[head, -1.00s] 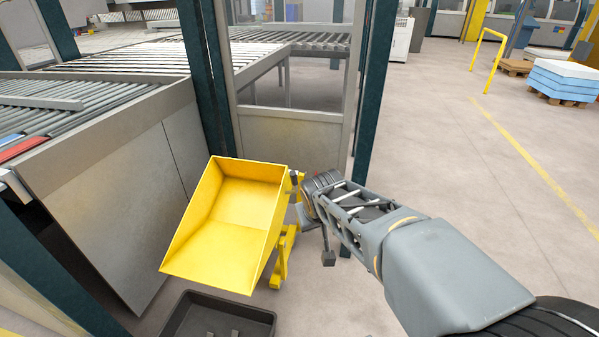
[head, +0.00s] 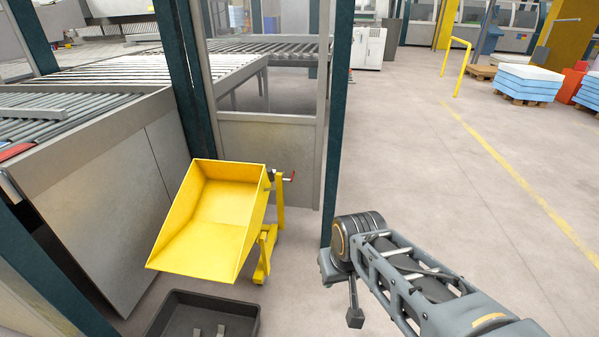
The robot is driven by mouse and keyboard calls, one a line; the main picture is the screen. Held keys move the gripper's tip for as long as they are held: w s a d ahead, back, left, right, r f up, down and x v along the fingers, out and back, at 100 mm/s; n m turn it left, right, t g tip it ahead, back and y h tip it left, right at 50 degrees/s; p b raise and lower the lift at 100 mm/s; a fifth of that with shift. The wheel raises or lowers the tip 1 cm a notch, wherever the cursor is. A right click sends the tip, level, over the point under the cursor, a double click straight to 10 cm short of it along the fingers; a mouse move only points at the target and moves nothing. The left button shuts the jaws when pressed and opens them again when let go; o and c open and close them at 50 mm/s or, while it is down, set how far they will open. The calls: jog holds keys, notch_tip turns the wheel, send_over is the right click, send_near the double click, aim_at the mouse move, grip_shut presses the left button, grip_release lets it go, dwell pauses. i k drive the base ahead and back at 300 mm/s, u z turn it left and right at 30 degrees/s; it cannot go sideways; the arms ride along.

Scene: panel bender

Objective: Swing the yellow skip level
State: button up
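The yellow skip (head: 215,215) sits tilted on its yellow stand (head: 266,250) at the left of centre, its open front lip pointing down to the lower left. It looks empty. A small crank with a red grip (head: 291,176) sticks out at the stand's upper right. My gripper (head: 343,292) hangs to the right of and below the crank, clear of the skip and stand. Its fingers are seen edge-on, so their opening is unclear. Nothing is seen held in it.
A dark tray (head: 253,325) lies on the floor below the skip's lip. A dark green post (head: 336,130) and a grey panel (head: 265,150) stand behind. A roller conveyor (head: 60,120) is at left.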

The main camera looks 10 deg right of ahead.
aim_at(212, 223)
jog(key=z, duration=0.75)
jog(key=i, duration=0.9)
jog(key=u, duration=2.55)
